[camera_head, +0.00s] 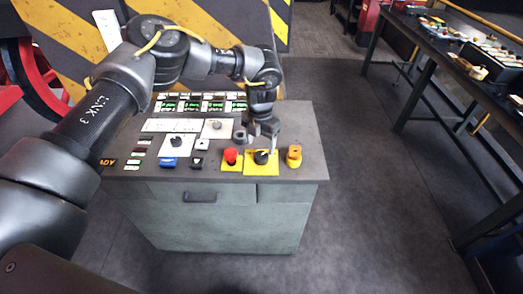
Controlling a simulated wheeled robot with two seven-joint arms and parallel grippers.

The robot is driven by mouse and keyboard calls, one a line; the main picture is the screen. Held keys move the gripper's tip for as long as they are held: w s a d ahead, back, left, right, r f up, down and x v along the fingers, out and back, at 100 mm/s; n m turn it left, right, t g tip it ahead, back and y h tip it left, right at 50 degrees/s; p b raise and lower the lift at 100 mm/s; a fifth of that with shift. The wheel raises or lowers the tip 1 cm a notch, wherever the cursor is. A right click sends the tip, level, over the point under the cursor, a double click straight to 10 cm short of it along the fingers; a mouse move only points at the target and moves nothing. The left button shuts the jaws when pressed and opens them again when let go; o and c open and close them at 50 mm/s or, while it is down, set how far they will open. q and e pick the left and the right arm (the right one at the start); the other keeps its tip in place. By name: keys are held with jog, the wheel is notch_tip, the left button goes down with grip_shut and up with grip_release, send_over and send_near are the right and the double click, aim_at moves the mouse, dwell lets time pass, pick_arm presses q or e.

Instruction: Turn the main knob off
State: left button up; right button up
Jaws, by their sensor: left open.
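The main knob (261,157) is a black rotary knob on a yellow plate near the front edge of the control console (308,135). Whether a finger touches the knob cannot be told. My right gripper is not in view.
Another dark knob (177,141), a blue switch (168,162) and lit green displays (191,106) share the console top. A long table (430,62) with small parts stands at the right. A striped yellow and black barrier (70,35) stands behind. Open floor lies between console and table.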

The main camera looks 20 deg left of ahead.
aim_at(261, 155)
pick_arm(q)
notch_tip(261, 155, down, 4)
jog(key=shift+d+f+p, duration=0.1)
jog(key=shift+p, duration=0.45)
jog(key=shift+f, duration=0.7)
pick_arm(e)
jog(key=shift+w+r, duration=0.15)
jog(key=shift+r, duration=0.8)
pick_arm(q)
jog(key=shift+c, duration=0.5)
jog(key=c, duration=0.9)
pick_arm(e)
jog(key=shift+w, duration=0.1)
